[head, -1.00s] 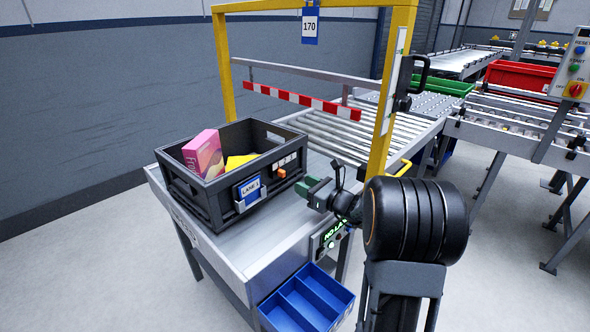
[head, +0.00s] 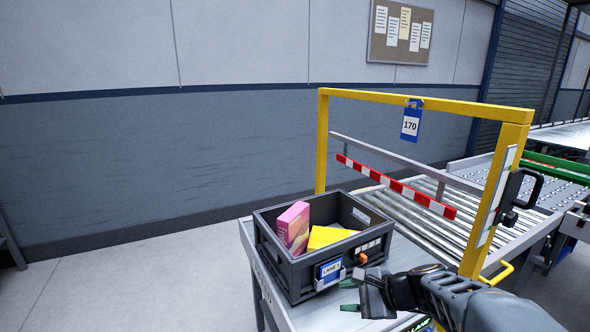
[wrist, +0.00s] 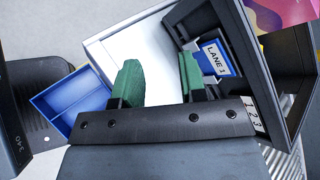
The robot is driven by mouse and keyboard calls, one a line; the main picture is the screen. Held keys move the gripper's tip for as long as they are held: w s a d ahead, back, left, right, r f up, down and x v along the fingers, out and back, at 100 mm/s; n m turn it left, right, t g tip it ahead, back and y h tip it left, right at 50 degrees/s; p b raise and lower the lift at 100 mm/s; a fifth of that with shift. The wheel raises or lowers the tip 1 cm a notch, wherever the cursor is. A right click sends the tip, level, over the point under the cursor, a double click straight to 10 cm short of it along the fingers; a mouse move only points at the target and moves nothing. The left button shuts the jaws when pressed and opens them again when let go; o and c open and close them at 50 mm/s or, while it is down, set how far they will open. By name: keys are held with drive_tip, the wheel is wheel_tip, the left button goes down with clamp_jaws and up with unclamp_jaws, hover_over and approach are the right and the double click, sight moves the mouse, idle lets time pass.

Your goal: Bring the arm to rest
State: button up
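My gripper (head: 350,296) is at the lower right of the head view, just in front of the near right corner of a dark grey crate. In the wrist view its two green fingers (wrist: 160,85) stand apart with nothing between them. My dark arm reaches in from the lower right corner of the head view. The crate (head: 286,277) stands on the metal end of a roller conveyor (head: 420,215), with a blue "LANE 1" card (head: 329,271) on its front. It holds a pink box (head: 293,227) and a yellow item (head: 327,237).
A yellow frame (head: 322,140) with a "170" tag (head: 410,125) spans the conveyor. A red and white striped bar (head: 395,186) hangs behind the crate. A blue divided bin (wrist: 70,105) shows in the wrist view. The floor left of the conveyor is clear.

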drive_tip(key=s+d+r+n+g+h+p, duration=0.2)
drive_tip(key=s+r+n+h+p, duration=0.7)
drive_tip(key=n, duration=0.6)
drive_tip(key=s+d+r+p, duration=0.1)
drive_tip(key=s+r, duration=0.1)
drive_tip(key=s, duration=0.1)
drive_tip(key=shift+d+r+n+h+p, duration=0.2)
drive_tip(key=shift+d+n+h+p, duration=0.1)
drive_tip(key=shift+n+p, duration=0.1)
